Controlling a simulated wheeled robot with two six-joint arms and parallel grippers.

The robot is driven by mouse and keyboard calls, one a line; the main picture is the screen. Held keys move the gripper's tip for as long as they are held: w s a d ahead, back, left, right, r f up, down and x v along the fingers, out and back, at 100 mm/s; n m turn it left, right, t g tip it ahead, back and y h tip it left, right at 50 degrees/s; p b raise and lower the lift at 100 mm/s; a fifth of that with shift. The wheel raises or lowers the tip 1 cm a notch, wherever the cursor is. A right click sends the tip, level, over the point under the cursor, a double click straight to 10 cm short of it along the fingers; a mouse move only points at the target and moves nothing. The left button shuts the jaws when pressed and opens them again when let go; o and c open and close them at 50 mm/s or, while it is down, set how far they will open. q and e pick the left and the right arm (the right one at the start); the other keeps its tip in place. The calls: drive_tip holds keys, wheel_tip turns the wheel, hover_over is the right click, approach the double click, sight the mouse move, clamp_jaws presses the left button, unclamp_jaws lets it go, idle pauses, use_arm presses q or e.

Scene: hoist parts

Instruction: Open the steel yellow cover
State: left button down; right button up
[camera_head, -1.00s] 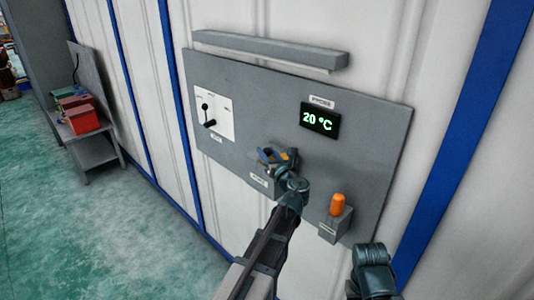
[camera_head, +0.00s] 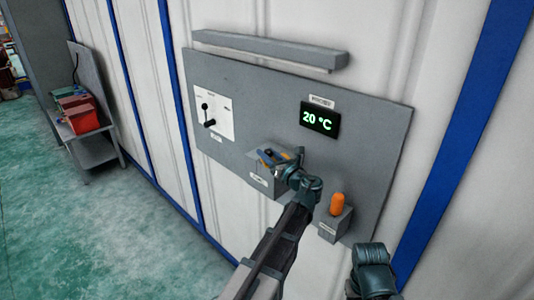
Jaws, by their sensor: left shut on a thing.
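A grey box (camera_head: 262,184) with a white label sticks out from the grey wall panel. My left gripper (camera_head: 270,157) is at the top of this box, its arm coming up from below. It is shut on a small yellow-orange piece, which I take to be the yellow cover (camera_head: 285,155). Most of the cover is hidden by the gripper and wrist, so I cannot tell how far it is raised. My right arm shows only as a dark link at the bottom right; its gripper is not seen.
The grey panel (camera_head: 370,140) also carries a 20 °C display (camera_head: 319,119), a white switch plate (camera_head: 214,111) and an orange knob (camera_head: 337,203) on a small box, close right of my left wrist. A grey bar (camera_head: 270,50) juts out above. A bench with red bins (camera_head: 84,118) stands far left.

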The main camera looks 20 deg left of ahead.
use_arm(q)
drive_tip(key=shift+s+d+n+g+y, duration=0.2)
drive_tip(key=shift+d+n+g+y, duration=0.2)
drive_tip(key=shift+n+g, duration=0.45)
drive_tip(key=shift+s+d+n+g+y, duration=0.25)
drive_tip(key=shift+n+g+y, duration=0.25)
drive_tip(key=shift+g, duration=0.65)
drive_tip(key=shift+s+d+n+g+y, duration=0.2)
drive_tip(key=shift+d+n+g+y, duration=0.2)
drive_tip(key=shift+n+g, duration=0.5)
drive_tip(key=shift+c, duration=2.4)
unclamp_jaws()
